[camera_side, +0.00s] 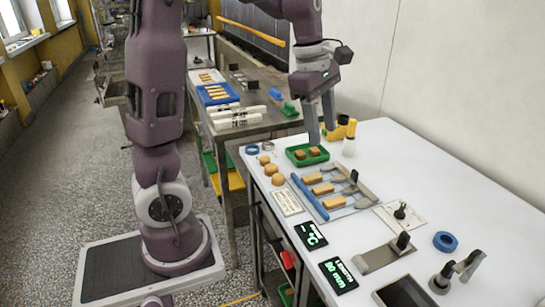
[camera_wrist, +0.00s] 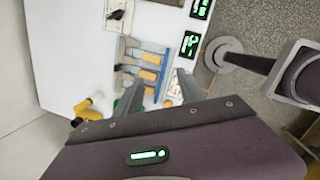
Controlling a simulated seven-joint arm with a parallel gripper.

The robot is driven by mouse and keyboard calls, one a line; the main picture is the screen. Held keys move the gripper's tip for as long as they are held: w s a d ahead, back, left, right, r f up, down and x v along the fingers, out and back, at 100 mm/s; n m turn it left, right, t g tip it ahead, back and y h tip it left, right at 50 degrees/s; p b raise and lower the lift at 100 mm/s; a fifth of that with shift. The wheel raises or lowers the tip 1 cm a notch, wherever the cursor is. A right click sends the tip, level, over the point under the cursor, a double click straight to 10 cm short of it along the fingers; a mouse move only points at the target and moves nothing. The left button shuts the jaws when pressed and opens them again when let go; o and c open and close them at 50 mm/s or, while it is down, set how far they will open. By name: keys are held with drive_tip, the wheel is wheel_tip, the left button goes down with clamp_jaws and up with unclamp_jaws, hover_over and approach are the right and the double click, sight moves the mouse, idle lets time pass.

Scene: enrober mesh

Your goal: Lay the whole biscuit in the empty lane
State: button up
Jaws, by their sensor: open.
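In the wrist view the rack's biscuits (camera_wrist: 147,75) show beyond my open fingers (camera_wrist: 157,82), and the tray is mostly hidden.
Several round tan pieces (camera_side: 271,169) and a white card (camera_side: 287,203) lie left of the rack. Black displays (camera_side: 338,275), a blue tape ring (camera_side: 445,241) and upright metal fixtures (camera_side: 402,243) occupy the front.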

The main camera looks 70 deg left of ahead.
drive_tip(key=s+d+m+t, duration=0.1)
drive_tip(key=s+d+m, duration=0.4)
drive_tip(key=s+m, duration=0.4)
drive_tip(key=s+d+r+m+t+y, duration=0.1)
drive_tip(key=s+d+m+t, duration=0.1)
drive_tip(key=s+d+m, duration=0.4)
drive_tip(key=s+m, duration=0.4)
drive_tip(key=m, duration=0.4)
drive_tip(key=shift+d+r, duration=0.15)
drive_tip(key=shift+r, duration=0.15)
